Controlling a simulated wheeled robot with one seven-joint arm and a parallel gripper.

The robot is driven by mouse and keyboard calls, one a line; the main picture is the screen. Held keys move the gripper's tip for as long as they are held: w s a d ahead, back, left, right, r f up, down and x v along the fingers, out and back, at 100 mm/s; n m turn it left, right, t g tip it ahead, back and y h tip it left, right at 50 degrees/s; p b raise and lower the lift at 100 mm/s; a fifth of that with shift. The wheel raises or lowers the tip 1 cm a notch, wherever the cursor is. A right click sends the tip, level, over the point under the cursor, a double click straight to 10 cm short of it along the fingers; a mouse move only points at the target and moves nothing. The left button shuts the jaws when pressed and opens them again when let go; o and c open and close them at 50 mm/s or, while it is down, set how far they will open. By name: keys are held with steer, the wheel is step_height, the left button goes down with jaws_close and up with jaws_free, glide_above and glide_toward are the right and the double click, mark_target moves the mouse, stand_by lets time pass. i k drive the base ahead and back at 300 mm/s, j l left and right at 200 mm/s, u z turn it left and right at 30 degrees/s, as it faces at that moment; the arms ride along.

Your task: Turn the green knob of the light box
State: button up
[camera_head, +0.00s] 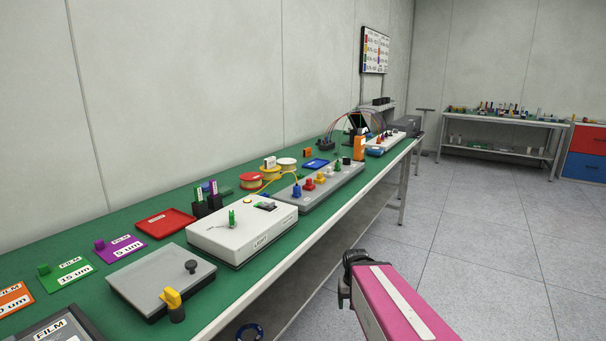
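The light box (235,231) is a white box marked LIGHT on the green bench, in the middle left of the view. Its green knob (232,219) stands upright on the top face, with a small pale plate around its foot. A dark display window (266,206) and an orange button (248,201) are on the same face. My pink arm reaches in from the bottom right, over the floor. The black part at its end (346,280) is to the right of the bench and well apart from the light box. I cannot tell whether its fingers are open or shut.
A grey plate (154,278) with a black knob and a yellow-topped piece stand in front left of the box. Black holders (208,203) with coloured pieces are behind it. A grey strip (325,189) with coloured knobs lies beyond. The floor right of the bench is clear.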

mark_target(232, 223)
steer(key=i+l, duration=0.2)
steer(key=l, duration=0.15)
steer(key=i+l+u, duration=0.1)
steer(key=l, duration=0.25)
steer(key=i+l+u, duration=0.1)
steer(key=i+l, duration=0.3)
steer(key=l, duration=0.3)
steer(key=i+l+u, duration=0.1)
steer(key=l, duration=0.25)
steer(key=i+l, duration=0.2)
steer(key=l, duration=0.2)
steer(key=u, duration=0.4)
steer(key=k+u, duration=0.1)
steer(key=u, duration=0.75)
steer(key=j+u, duration=0.1)
steer(key=u, duration=0.3)
steer(key=j+u, duration=0.1)
steer(key=u, duration=0.3)
steer(key=k+u, duration=0.1)
steer(key=k, duration=0.55)
